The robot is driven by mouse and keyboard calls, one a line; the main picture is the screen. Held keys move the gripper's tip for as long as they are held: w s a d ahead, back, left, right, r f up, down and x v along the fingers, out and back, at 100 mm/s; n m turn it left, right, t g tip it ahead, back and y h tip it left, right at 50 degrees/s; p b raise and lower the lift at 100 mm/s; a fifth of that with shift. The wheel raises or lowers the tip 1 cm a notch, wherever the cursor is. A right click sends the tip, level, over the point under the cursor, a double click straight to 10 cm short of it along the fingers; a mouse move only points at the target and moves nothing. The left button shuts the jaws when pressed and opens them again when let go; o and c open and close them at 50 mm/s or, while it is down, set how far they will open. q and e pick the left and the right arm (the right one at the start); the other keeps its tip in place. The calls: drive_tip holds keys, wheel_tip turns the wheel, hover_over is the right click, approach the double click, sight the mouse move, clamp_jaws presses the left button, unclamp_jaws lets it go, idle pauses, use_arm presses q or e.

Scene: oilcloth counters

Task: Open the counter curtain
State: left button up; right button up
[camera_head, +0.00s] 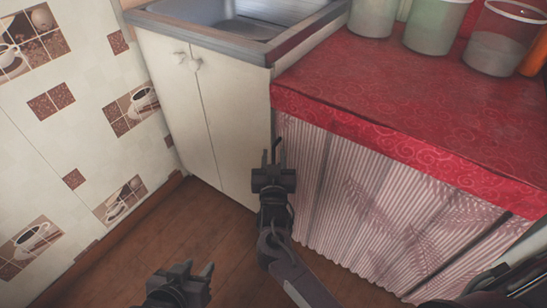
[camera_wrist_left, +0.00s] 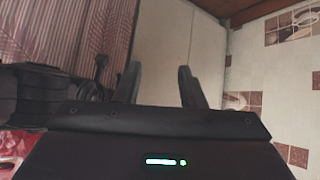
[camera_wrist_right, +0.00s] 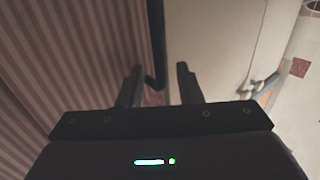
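The counter curtain (camera_head: 375,200) is pale pink with stripes and hangs in folds below the red countertop. It covers the front of the counter and looks closed. My right gripper (camera_head: 273,153) is open and empty in front of the curtain's left edge, by the white cabinet. In the right wrist view the curtain (camera_wrist_right: 70,60) is left of the open fingers (camera_wrist_right: 160,85), with a dark narrow strip between curtain and cabinet. My left gripper (camera_head: 195,272) is low over the floor, open and empty; its fingers (camera_wrist_left: 159,85) show apart in the left wrist view, where the curtain (camera_wrist_left: 50,35) is upper left.
The white cabinet (camera_head: 190,110) with a sink on top stands left of the curtain. The red oilcloth countertop (camera_head: 400,85) overhangs the curtain and bears several containers at the back. A tiled wall (camera_head: 70,150) is at left. The wooden floor (camera_head: 190,220) is clear.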

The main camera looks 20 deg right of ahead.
drive_tip(key=shift+w+d, duration=0.1)
drive_tip(key=shift+w, duration=0.2)
use_arm(q)
drive_tip(key=shift+w+d+r+t, duration=0.1)
drive_tip(key=shift+w+r+t, duration=0.2)
drive_tip(key=shift+w+r, duration=0.2)
use_arm(e)
clamp_jaws()
use_arm(q)
drive_tip(key=shift+s+f, duration=0.1)
